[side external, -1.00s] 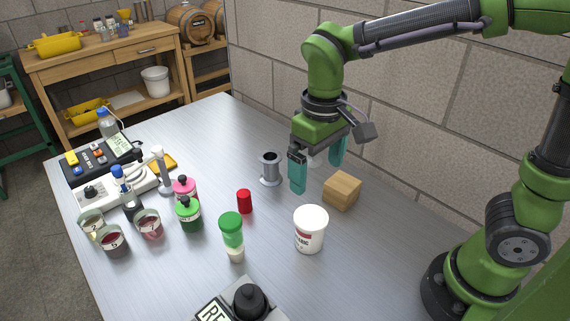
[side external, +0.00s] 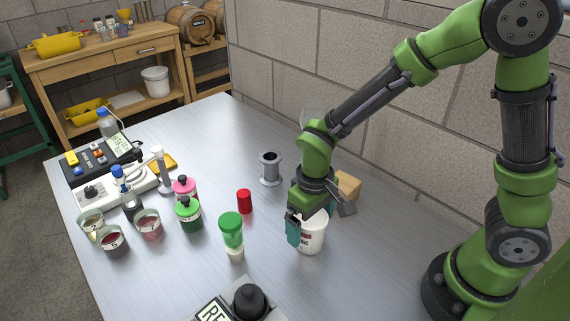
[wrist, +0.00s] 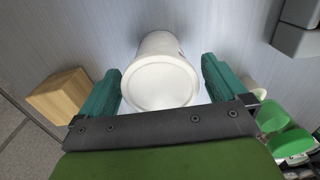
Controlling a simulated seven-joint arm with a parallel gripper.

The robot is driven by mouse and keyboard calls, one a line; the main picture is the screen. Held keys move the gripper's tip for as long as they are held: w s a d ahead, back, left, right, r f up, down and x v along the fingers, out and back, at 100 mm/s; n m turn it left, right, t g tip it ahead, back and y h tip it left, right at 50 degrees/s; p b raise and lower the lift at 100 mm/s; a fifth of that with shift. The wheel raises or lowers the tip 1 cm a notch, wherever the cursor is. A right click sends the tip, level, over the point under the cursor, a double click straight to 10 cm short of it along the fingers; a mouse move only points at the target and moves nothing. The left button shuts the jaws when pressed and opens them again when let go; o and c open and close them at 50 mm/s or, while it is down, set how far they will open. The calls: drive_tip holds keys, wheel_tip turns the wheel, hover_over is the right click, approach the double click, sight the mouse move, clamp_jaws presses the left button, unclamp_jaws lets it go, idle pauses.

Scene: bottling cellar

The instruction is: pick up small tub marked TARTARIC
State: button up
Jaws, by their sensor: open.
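The small white tub (side external: 311,238) stands upright on the metal table, with a dark red label patch on its side. The label's words are too small to read now. In the side external view my gripper (side external: 305,228) is over the tub and hides much of its lid. In the wrist view the tub's round white lid (wrist: 160,82) lies between the two teal fingers of my gripper (wrist: 162,88). The fingers are open, one on each side of the tub, with gaps visible between them and the lid.
A wooden block (side external: 347,186) stands close behind the tub, left in the wrist view (wrist: 60,95). A black-knobbed device (side external: 249,301) sits at the front edge.

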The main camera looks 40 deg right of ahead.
drive_tip(key=shift+f, duration=0.7)
drive_tip(key=c, duration=1.1)
drive_tip(key=shift+r, duration=0.15)
drive_tip(key=shift+c, duration=0.2)
